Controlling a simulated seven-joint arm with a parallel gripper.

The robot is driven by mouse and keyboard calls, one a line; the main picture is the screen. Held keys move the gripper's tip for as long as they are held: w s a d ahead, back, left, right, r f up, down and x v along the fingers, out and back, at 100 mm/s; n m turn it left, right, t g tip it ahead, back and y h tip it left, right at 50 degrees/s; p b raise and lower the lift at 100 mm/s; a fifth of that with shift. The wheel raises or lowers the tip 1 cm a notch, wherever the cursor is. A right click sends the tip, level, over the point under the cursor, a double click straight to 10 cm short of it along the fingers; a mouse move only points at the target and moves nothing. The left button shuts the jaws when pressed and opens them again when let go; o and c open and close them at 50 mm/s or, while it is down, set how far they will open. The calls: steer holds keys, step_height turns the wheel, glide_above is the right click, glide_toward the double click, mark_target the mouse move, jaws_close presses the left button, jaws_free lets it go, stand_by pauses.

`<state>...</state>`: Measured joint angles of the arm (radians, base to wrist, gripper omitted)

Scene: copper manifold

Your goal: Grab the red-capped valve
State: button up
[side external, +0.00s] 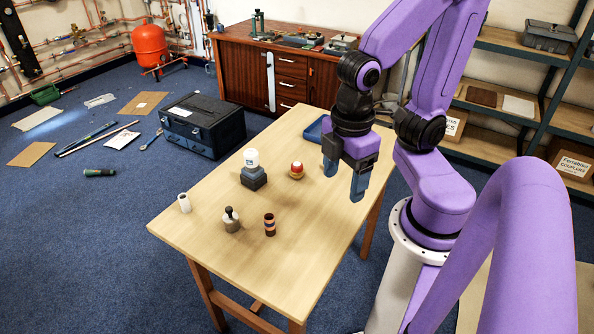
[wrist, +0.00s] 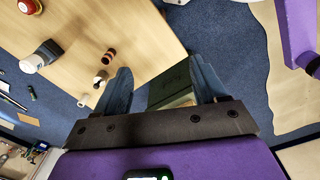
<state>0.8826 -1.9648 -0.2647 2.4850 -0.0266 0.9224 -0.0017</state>
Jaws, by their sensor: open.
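The red-capped valve (side external: 297,171) stands upright on the wooden table, with a red and white top and a brass-coloured body. In the wrist view it shows at the top left corner (wrist: 30,6), partly cut off. My gripper (side external: 344,180) is open and empty, its blue fingers pointing down. In the side view it appears to the right of the valve and above the table, apart from it.
On the table (side external: 225,270) are a white-topped item on a dark block (side external: 252,168), a white cylinder (side external: 184,203), a grey piece with a dark knob (side external: 231,219) and a banded copper-brown cylinder (side external: 269,225). A blue tray (side external: 314,130) is partly hidden behind my gripper.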

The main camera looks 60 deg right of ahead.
steer(key=w+d+f+h, duration=0.2)
steer(key=w+f+h, duration=0.3)
steer(key=w, duration=0.5)
steer(key=n+h, duration=0.6)
steer(key=h, duration=0.2)
glide_toward(300, 166)
steer(key=x, duration=0.6)
steer(key=shift+w+d+f, duration=0.2)
steer(key=shift+w+f, duration=0.15)
steer(key=shift+w, duration=0.05)
steer(key=shift+w+f+x, duration=0.1)
steer(key=shift+x, duration=1.35)
steer(key=shift+w+f+x, duration=0.1)
steer(key=shift+w+x, duration=0.05)
steer(key=shift+x, duration=1.35)
steer(key=shift+a, duration=0.1)
steer(key=shift+h, duration=0.3)
steer(key=c, duration=1.1)
